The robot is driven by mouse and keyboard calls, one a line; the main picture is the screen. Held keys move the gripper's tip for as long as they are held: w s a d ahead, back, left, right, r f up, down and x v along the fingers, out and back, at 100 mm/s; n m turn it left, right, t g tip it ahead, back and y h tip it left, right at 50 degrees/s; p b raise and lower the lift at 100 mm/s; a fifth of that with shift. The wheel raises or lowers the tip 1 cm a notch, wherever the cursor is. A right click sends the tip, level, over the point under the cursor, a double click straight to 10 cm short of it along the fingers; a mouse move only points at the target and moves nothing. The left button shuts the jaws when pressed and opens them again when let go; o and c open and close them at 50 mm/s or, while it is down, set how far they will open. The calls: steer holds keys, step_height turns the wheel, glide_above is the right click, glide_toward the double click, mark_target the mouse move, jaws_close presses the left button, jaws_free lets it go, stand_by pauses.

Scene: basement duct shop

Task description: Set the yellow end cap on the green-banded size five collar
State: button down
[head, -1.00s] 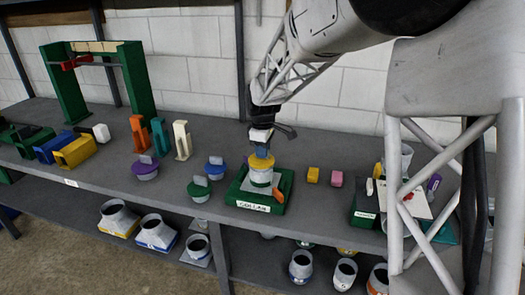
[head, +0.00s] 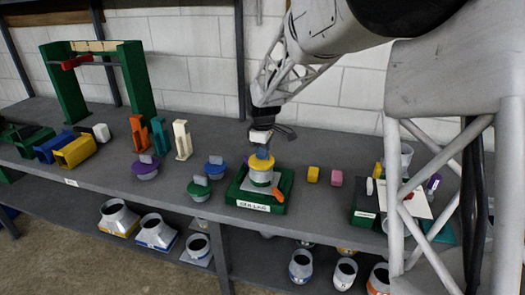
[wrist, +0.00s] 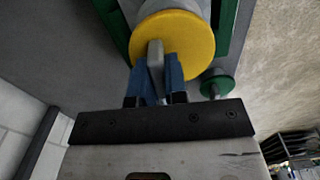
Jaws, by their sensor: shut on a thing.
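The yellow end cap (head: 261,162) sits at the top of a pale grey collar (head: 262,176), which stands upright on a green base (head: 246,201) with a white label. In the wrist view the cap (wrist: 192,40) is a yellow disc with a grey upright tab (wrist: 156,62). My gripper (wrist: 156,85) has its blue fingers shut on this tab. In the head view my gripper (head: 262,151) is directly above the cap. The cap appears to meet the collar, but I cannot tell whether it is fully seated. I cannot make out the collar's band or size mark.
Other tabbed caps, purple (head: 145,168) and blue (head: 215,167), stand to the left, with another nearer the front edge (head: 199,189). An orange piece (head: 286,181) is beside the collar. Yellow (head: 313,174) and pink (head: 336,178) blocks lie right. More collars (head: 156,231) are on the lower shelf.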

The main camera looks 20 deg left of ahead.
steer(key=shift+f, duration=0.25)
steer(key=c, duration=1.4)
jaws_free()
steer(key=shift+r, duration=0.1)
steer(key=shift+r, duration=5.4)
steer(key=shift+d, duration=0.1)
